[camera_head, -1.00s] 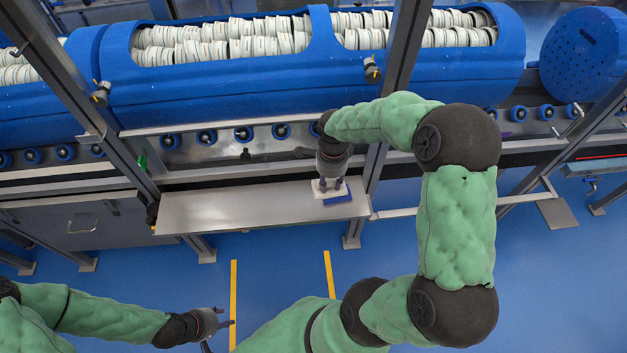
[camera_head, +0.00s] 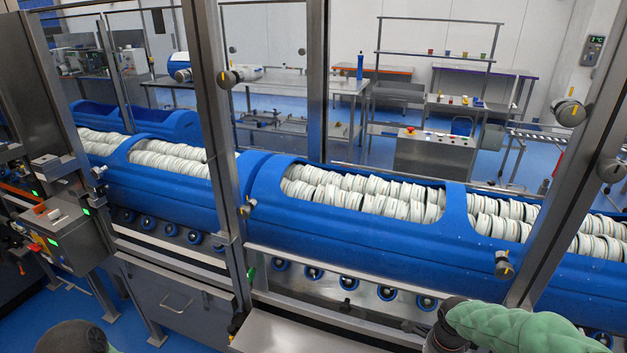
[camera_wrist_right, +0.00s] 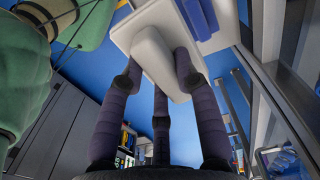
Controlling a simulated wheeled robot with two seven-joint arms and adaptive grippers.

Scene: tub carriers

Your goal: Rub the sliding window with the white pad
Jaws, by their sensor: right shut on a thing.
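In the right wrist view my right gripper (camera_wrist_right: 160,68) is shut on the raised grip of the white pad (camera_wrist_right: 128,30). The pad's flat plate lies beyond the fingertips. In the head view my right arm (camera_head: 520,328) comes in at the lower right, and its fingers and the pad are below the picture edge. The sliding window is see-through and hard to make out. I cannot tell which pane slides. My left gripper is out of view.
A steel shelf (camera_head: 285,335) runs along the bottom, below the blue tub carrier (camera_head: 262,190) full of white rolls. A blue block (camera_wrist_right: 205,18) is beside the pad. A control box (camera_head: 65,235) stands at left. Tables stand behind the carrier.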

